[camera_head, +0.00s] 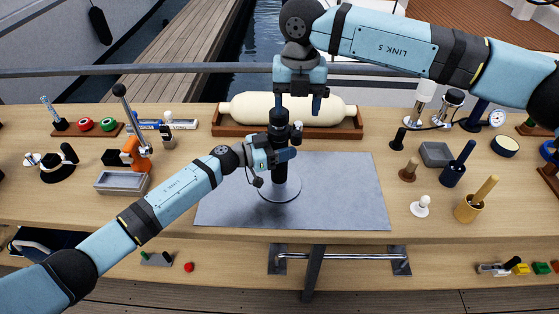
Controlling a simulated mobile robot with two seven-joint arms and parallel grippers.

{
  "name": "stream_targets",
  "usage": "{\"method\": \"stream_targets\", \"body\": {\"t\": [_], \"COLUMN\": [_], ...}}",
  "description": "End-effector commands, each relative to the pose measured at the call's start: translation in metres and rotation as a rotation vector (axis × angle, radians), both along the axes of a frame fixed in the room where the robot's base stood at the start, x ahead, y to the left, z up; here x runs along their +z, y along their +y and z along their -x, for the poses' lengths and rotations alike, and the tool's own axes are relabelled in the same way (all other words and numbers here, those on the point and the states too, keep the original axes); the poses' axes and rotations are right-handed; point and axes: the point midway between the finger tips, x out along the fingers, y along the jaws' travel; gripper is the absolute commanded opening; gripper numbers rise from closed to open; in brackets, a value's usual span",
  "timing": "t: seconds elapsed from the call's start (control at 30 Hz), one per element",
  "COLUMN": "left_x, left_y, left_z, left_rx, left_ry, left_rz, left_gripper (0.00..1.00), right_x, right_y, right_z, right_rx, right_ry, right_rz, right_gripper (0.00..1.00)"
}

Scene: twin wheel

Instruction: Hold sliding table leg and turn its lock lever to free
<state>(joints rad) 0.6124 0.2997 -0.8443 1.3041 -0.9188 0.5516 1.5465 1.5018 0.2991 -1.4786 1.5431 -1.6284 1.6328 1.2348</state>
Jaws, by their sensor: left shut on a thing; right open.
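The table leg (279,181) is a dark upright post on a round grey base (279,190), standing on a grey mat (345,198). My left gripper (287,155) comes in from the left and is shut on the leg around its middle. A dark collar and small knob (297,127), which may be the lock lever, show near the top of the leg. My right gripper (299,103) points down from above, open and empty, with its fingers close around or just in front of the leg's top; I cannot tell which. The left gripper hides part of the leg.
A cream cylinder (335,107) lies in a wooden cradle (230,129) behind the leg. An orange clamp-like tool (136,152) and grey tray (122,181) stand left. Several handled tools and a grey box (435,154) stand right. The mat's right half is clear.

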Motion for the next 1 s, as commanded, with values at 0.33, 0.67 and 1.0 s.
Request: {"method": "stream_targets", "body": {"t": [0.33,0.67,1.0], "left_x": [-0.006,-0.006,-0.006], "left_y": [0.000,0.000,0.000], "left_z": [0.002,0.002,0.003], "left_rx": [-0.003,-0.003,-0.003], "left_ry": [0.006,0.006,0.007], "left_rz": [-0.005,-0.005,-0.005], "left_gripper": [0.21,0.21,0.21], "right_x": [-0.020,-0.060,-0.069], "right_y": [-0.003,-0.002,-0.002], "right_z": [-0.002,-0.002,-0.002], "right_rx": [-0.006,-0.005,-0.005], "right_ry": [-0.006,-0.007,-0.007], "right_rz": [0.014,0.012,0.011], "right_gripper": [0.64,0.64,0.64]}}
